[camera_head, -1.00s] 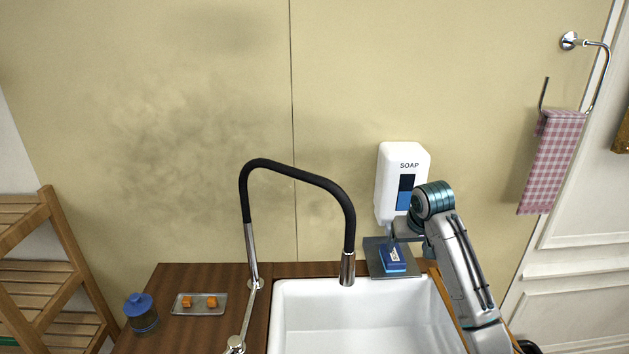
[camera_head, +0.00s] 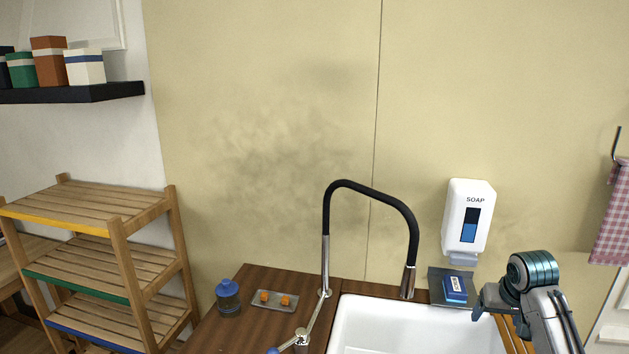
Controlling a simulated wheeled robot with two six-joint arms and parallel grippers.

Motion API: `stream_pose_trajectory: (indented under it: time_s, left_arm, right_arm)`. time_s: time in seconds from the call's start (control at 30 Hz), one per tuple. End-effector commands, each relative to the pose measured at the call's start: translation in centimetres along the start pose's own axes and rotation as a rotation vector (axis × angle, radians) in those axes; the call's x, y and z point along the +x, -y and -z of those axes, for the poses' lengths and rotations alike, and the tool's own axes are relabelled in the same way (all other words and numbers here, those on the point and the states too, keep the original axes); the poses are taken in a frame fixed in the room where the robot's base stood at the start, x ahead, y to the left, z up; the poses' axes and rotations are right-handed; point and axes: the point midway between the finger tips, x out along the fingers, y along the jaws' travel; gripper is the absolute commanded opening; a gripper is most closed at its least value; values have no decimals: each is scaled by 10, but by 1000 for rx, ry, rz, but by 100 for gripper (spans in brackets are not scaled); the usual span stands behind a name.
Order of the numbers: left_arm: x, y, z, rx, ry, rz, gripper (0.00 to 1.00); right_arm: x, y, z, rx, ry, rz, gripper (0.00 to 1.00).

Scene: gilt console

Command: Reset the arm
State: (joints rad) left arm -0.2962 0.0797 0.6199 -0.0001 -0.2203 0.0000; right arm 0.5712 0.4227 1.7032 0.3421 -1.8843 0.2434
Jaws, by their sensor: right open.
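My right arm comes in at the lower right of the head view. Its gripper (camera_head: 482,305) is open and empty, beside the right rim of the white sink (camera_head: 385,322). It is apart from the blue sponge-like block (camera_head: 455,289), which lies on a dark grey plate (camera_head: 437,296) behind the sink, below the white soap dispenser (camera_head: 468,218). Part of the gripper is hard to make out at this size. My left gripper is not in view.
A black-necked faucet (camera_head: 372,192) arches over the sink. On the wooden counter (camera_head: 262,328) stand a blue-lidded jar (camera_head: 228,298) and a small tray (camera_head: 259,304) with orange pieces. A wooden rack (camera_head: 130,253) stands left. A checked towel (camera_head: 611,222) hangs at right.

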Motion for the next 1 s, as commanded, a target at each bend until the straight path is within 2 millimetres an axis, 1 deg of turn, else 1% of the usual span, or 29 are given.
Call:
stream_pose_trajectory:
  time_s: [0.03, 0.1, 0.27, 0.37, 0.47, 0.57, 0.67, 0.7, 0.77, 0.8, 0.87, 0.9, 0.97, 1.0]
  left_arm:
    - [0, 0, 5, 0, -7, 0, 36]
    - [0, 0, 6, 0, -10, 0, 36]
    - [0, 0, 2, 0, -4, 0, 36]
    - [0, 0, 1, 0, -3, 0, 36]
    - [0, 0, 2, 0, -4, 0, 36]
    - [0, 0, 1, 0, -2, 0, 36]
    - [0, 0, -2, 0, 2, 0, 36]
    - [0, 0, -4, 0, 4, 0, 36]
    - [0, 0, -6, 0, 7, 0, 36]
    - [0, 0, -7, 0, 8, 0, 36]
    - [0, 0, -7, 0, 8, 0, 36]
    - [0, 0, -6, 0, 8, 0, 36]
    - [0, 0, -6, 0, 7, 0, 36]
    - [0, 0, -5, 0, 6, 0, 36]
  right_arm:
    - [6, 3, -8, -9, 5, 0, 76]
    - [10, 5, -16, -19, 5, -1, 76]
    - [23, 12, -38, -43, 11, -5, 76]
    - [32, 17, -56, -63, 13, -6, 76]
    - [41, 22, -78, -86, 17, -8, 76]
    - [51, 28, -104, -111, 23, -7, 76]
    - [61, 35, -139, -143, 28, -7, 76]
    - [65, 38, -156, -157, 31, -4, 76]
    - [70, 43, -186, -179, 36, -3, 76]
    - [71, 46, -206, -195, 39, 1, 76]
    - [72, 49, -235, -215, 41, 3, 76]
    - [71, 52, -254, -228, 44, 6, 76]
    - [68, 54, -282, -244, 46, 9, 76]
    - [65, 55, -300, -254, 48, 12, 76]
